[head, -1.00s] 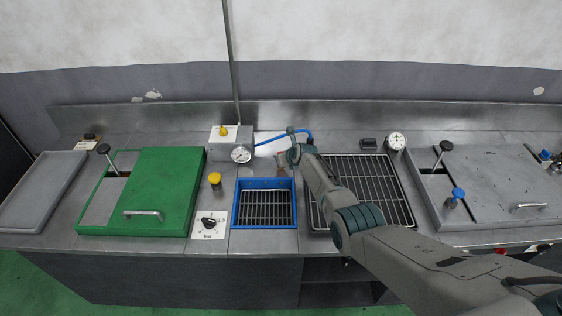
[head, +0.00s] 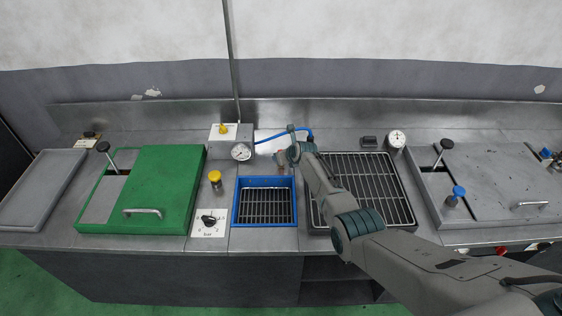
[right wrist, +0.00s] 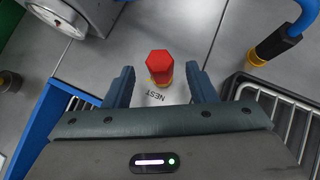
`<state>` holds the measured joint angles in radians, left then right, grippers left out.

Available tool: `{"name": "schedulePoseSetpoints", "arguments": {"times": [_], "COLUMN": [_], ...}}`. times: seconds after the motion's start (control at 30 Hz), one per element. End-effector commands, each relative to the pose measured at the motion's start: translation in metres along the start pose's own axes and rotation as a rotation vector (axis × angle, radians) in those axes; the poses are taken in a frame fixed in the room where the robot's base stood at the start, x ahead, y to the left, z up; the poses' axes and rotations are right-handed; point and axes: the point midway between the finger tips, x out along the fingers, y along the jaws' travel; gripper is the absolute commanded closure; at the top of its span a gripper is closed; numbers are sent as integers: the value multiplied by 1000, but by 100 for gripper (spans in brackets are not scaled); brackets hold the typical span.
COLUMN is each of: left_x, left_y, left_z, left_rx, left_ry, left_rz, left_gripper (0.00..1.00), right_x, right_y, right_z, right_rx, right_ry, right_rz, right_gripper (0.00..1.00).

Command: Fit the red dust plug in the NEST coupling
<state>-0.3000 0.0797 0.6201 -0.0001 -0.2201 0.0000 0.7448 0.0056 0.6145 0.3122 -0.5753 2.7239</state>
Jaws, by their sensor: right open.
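The red dust plug (right wrist: 160,62) has a hexagonal head and stands over a yellow collar (right wrist: 162,79), right by the NEST lettering (right wrist: 160,97) on the steel top. I take the collar to be the NEST coupling; I cannot tell how deep the plug sits. My right gripper (right wrist: 160,70) is open, with one finger on each side of the plug and a visible gap to both. In the head view its wrist is behind the blue-rimmed tray, and the plug there is small and partly hidden. My left gripper is not in view.
A blue hose with a black connector (right wrist: 278,43) stands close by on the right. The blue-rimmed tray (head: 235,205) and the wire rack (head: 385,190) lie in front. A gauge block (head: 241,152) stands at the left. A green lid (head: 160,185) lies farther left.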

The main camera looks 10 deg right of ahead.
Motion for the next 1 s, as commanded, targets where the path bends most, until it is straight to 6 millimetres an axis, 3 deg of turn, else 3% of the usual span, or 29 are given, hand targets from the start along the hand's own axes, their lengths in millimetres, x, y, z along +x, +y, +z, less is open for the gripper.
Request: {"name": "schedulePoseSetpoints", "arguments": {"times": [0.27,0.8,1.0], "left_x": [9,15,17], "left_y": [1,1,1], "left_z": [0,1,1], "left_rx": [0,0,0], "left_ry": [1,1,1], "left_rz": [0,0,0], "left_gripper": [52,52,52], "right_x": [-21,-87,-99], "right_y": [0,0,1], "right_z": [-2,-3,-3], "right_rx": [1,1,2], "right_ry": [-2,1,3], "right_rz": [-2,-2,-1], "right_gripper": [49,49,49]}}
